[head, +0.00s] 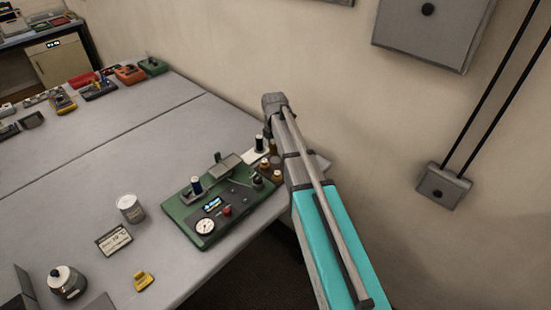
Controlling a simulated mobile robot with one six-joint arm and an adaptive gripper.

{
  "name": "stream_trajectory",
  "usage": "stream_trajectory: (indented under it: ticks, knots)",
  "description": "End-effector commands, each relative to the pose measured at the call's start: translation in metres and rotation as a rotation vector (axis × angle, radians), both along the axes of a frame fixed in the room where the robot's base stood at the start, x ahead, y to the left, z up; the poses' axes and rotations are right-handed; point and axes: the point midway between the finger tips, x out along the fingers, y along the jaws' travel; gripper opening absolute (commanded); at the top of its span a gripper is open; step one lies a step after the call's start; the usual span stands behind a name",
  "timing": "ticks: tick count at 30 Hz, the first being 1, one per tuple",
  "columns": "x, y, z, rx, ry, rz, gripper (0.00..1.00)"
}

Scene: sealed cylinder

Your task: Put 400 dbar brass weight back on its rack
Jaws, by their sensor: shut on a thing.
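My arm reaches from the lower right to the far right edge of the table, and its grey far joint is at the top. My gripper is hidden behind the arm, so its jaws and anything in them do not show. Small brass-coloured weights (264,165) stand beside the green instrument, just left of the arm. Their markings are too small to read, and I cannot tell which is the 400 dbar one. The rack is not clear, being partly covered by my arm.
The green instrument (180,202) with a gauge and knobs sits near the table's front edge. A black-topped cylinder (260,143) stands behind it. The middle table (130,140) is clear.

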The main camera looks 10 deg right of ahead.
Motion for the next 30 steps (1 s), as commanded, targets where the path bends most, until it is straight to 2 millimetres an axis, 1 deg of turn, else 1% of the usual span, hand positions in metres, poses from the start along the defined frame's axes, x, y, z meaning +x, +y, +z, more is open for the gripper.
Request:
stream_trajectory:
  ticks: [1,4,9,15,19,30]
  knots:
    - [0.013,-0.002,-0.008,0.0,0.0,-0.001,0.0]
    - [0.017,-0.004,-0.019,0.0,0.0,-0.001,0.0]
    - [0.03,-0.008,-0.035,0.0,0.0,-0.001,0.0]
    - [0.042,-0.012,-0.049,0.0,0.0,-0.002,0.0]
    - [0.046,-0.013,-0.053,0.0,0.0,-0.002,0.0]
    - [0.046,-0.014,-0.053,0.0,0.0,-0.002,0.0]
